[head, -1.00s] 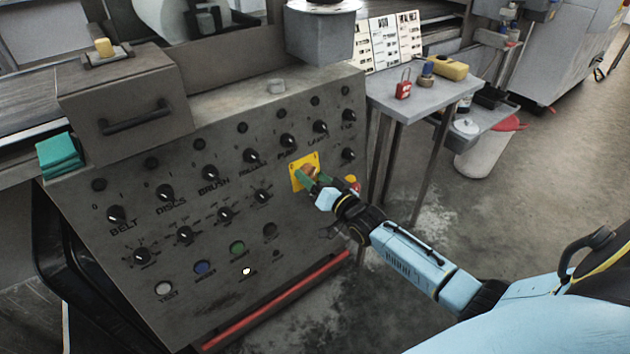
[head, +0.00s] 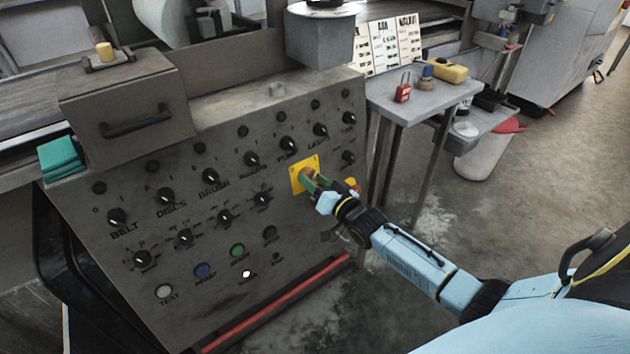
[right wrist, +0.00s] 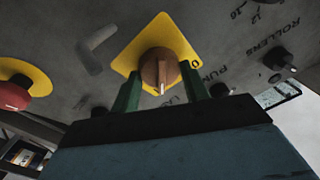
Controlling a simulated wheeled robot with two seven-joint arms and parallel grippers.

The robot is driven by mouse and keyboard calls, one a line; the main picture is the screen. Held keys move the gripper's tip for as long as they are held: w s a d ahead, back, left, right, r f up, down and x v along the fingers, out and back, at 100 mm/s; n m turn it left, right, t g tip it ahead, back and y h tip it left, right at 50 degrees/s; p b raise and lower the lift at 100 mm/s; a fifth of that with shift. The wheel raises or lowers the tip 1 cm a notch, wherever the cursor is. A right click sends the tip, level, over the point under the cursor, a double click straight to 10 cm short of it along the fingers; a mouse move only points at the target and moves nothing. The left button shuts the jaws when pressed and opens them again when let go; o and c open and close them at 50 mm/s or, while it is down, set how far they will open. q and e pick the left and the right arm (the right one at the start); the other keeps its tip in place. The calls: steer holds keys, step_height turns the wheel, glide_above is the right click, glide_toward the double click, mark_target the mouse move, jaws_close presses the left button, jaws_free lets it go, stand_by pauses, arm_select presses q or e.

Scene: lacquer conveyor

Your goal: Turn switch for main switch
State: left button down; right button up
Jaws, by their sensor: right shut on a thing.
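The main switch is an orange-brown rotary knob (right wrist: 160,68) on a yellow square plate (head: 296,180), at the right part of the grey control panel. The plate also shows in the right wrist view (right wrist: 127,58). My right gripper (head: 311,181) has its green fingers on either side of the knob and is shut on it. In the right wrist view, the knob's pale pointer mark faces the bottom of the picture, toward my gripper. A "0" is printed at the plate's right corner there. In the head view the fingers partly hide the knob. My left gripper is not in view.
The panel (head: 120,285) carries several black knobs and coloured buttons. A red emergency button (right wrist: 14,95) on a yellow plate sits close to the switch. A small side table (head: 425,100) with a red padlock (head: 403,92) stands to the right.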

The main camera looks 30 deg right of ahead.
steer(key=n+p, duration=0.1)
steer(key=n, duration=0.2)
steer(key=shift+r+n+y, duration=0.1)
steer(key=shift+n+y, duration=0.2)
steer(key=shift+y, duration=0.1)
steer(key=n+g+p, duration=0.1)
steer(key=n+p, duration=0.1)
steer(key=n, duration=0.3)
steer(key=n+y+p, duration=0.1)
steer(key=n, duration=0.5)
steer(key=shift+r+g+y+p, duration=0.1)
steer(key=shift+g+y+p, duration=0.2)
steer(key=shift+g+p, duration=0.1)
steer(key=n+p, duration=0.1)
steer(key=n, duration=0.2)
steer(key=shift+g, duration=0.3)
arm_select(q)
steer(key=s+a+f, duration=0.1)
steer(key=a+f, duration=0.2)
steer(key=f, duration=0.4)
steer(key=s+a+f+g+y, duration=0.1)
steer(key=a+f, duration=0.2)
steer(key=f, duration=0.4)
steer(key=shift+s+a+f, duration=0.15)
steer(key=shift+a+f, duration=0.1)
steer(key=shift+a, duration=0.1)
arm_select(e)
steer(key=shift+n, duration=0.6)
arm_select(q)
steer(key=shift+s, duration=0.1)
